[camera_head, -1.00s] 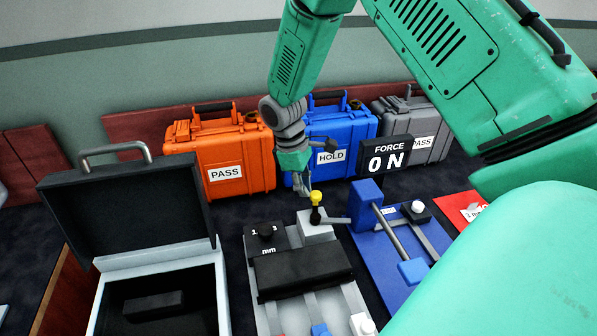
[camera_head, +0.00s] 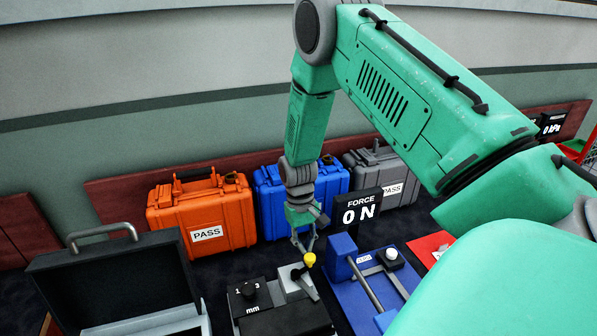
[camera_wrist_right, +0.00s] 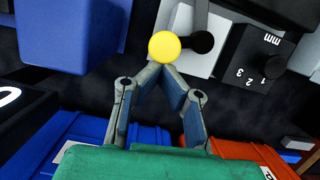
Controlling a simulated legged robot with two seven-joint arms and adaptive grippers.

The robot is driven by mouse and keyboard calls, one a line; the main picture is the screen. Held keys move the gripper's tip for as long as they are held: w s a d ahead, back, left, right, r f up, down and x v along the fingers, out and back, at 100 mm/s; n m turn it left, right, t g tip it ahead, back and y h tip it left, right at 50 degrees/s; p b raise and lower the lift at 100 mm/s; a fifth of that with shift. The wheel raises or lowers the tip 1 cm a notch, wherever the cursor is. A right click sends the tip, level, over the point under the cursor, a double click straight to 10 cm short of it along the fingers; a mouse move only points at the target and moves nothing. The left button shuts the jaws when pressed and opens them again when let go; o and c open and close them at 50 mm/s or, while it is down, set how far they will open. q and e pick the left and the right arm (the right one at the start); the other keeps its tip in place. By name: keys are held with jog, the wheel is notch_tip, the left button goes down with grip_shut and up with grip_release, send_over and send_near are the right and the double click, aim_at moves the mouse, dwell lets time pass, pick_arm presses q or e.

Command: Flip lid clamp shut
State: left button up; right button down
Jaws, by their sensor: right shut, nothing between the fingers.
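The clamp lever is a black arm with a yellow ball knob (camera_head: 309,259), mounted on a light grey block (camera_head: 302,283) of the fixture. In the head view the lever leans up and to the right from its pivot. The knob (camera_wrist_right: 165,48) also shows in the right wrist view, with the black pivot (camera_wrist_right: 202,42) to its right. My right gripper (camera_head: 303,251) is shut and empty, with its fingertips pointing down close behind the knob. In the wrist view its fingertips (camera_wrist_right: 166,70) meet just below the knob; I cannot tell whether they touch it. My left gripper is out of view.
A blue fixture (camera_head: 342,257) with a rod stands right of the clamp, before the FORCE 0 N display (camera_head: 358,209). Orange (camera_head: 203,216), blue (camera_head: 268,188) and grey (camera_head: 377,163) cases line the back. An open dark-lidded case (camera_head: 115,285) is at the left.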

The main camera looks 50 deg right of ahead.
jog(key=shift+s+d+m+y+p, duration=0.15)
jog(key=shift+s+m+p, duration=0.25)
jog(key=shift+m, duration=0.35)
jog(key=shift+s+m+y+p, duration=0.15)
jog(key=shift+s+m+p, duration=0.15)
jog(key=shift+m, duration=0.45)
jog(key=shift+s, duration=0.1)
